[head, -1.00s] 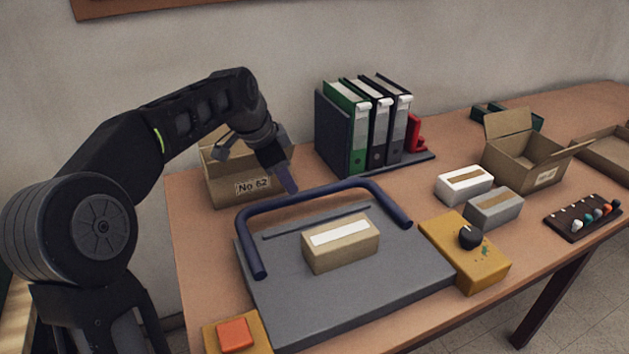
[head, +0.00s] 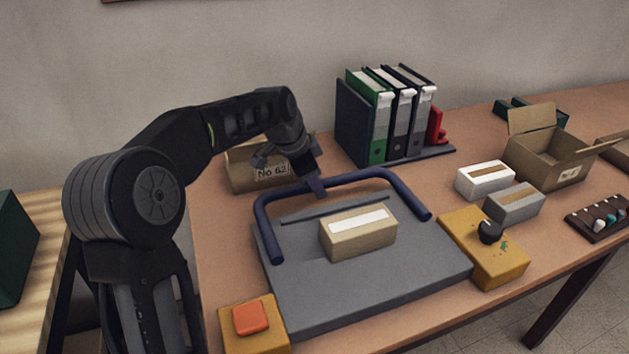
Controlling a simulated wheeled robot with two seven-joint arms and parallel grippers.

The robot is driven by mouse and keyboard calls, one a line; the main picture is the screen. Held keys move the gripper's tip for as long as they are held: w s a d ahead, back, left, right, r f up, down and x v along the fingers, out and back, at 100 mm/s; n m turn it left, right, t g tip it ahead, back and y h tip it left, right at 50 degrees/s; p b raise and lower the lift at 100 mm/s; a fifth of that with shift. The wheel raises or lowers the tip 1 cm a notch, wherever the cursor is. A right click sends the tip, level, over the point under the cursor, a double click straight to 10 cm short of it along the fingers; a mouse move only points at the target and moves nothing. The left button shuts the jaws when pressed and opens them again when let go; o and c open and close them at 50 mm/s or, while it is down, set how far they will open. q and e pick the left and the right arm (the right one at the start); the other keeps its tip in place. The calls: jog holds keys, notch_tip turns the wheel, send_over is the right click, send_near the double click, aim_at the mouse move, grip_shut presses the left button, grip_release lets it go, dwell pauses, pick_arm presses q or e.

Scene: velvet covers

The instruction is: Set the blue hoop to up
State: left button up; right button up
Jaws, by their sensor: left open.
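The blue hoop (head: 352,182) is a dark blue U-shaped bar over a grey flat board (head: 370,287). Its two arms run from the left and right sides of the board to a crossbar near the back edge, raised above the board; its exact angle is hard to tell. My left gripper (head: 290,176) is open at the hoop's crossbar, reaching down from behind. One finger overlaps the crossbar in the picture; whether it touches is unclear. My right gripper is out of view.
A tan box (head: 357,233) with a white label sits on the board. A cardboard box marked No 62 (head: 250,180) stands behind my left gripper. Binders (head: 383,120) stand at the back. A yellow knob box (head: 490,262) is right; an orange button box (head: 252,318) is front left.

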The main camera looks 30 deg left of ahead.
pick_arm(q)
jog(key=shift+f, duration=0.1)
jog(key=shift+c, duration=0.4)
grip_shut()
dwell(1.0)
